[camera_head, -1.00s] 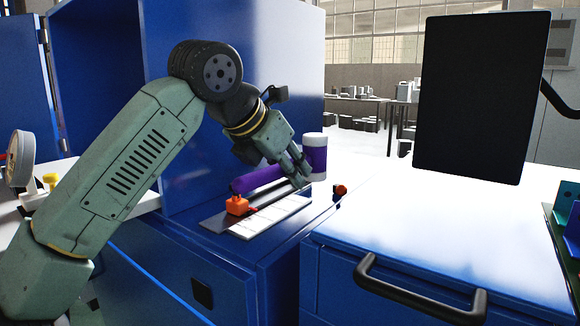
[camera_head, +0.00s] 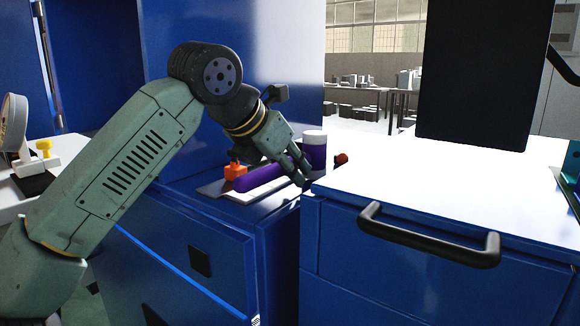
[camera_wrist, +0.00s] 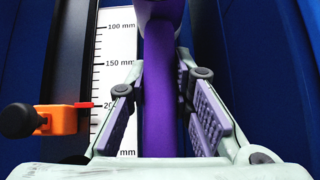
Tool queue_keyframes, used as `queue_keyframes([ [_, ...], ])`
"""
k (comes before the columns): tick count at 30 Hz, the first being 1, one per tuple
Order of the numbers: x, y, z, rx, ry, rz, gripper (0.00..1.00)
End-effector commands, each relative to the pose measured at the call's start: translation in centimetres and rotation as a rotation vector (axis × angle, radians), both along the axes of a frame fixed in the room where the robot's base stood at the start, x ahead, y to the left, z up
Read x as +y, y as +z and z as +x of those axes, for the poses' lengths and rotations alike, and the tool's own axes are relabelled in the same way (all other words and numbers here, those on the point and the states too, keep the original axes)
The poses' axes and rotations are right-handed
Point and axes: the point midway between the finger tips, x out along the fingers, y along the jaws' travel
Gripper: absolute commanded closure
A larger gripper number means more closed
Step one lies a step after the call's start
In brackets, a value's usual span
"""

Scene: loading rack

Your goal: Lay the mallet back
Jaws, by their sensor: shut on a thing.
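The mallet has a purple handle (camera_head: 264,177) and a purple head with a white end (camera_head: 315,138). It lies roughly level over the blue cabinet top, its head to the right. My gripper (camera_head: 303,172) is shut on the handle from above, near the head. In the wrist view the handle (camera_wrist: 160,110) runs between the two fingers of my gripper (camera_wrist: 165,108). I cannot tell whether the mallet touches the surface below.
A white millimetre scale (camera_wrist: 115,60) with an orange clamp-like piece (camera_wrist: 60,120) lies beside the handle; the orange piece (camera_head: 235,170) is left of it in the head view. A white-topped cabinet (camera_head: 430,180) and dark screen (camera_head: 483,70) stand right. A small red-ended object (camera_head: 341,158) sits behind.

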Motion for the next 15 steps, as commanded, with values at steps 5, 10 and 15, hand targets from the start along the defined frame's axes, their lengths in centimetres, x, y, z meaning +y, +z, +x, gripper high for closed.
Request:
queue_keyframes([
  [5,-0.02,0.07,0.00,-0.002,0.000,-0.002,1.00],
  [10,-0.01,-0.21,0.01,-0.002,0.000,-0.002,1.00],
  [15,-0.01,-0.56,0.00,-0.003,0.001,-0.001,1.00],
])
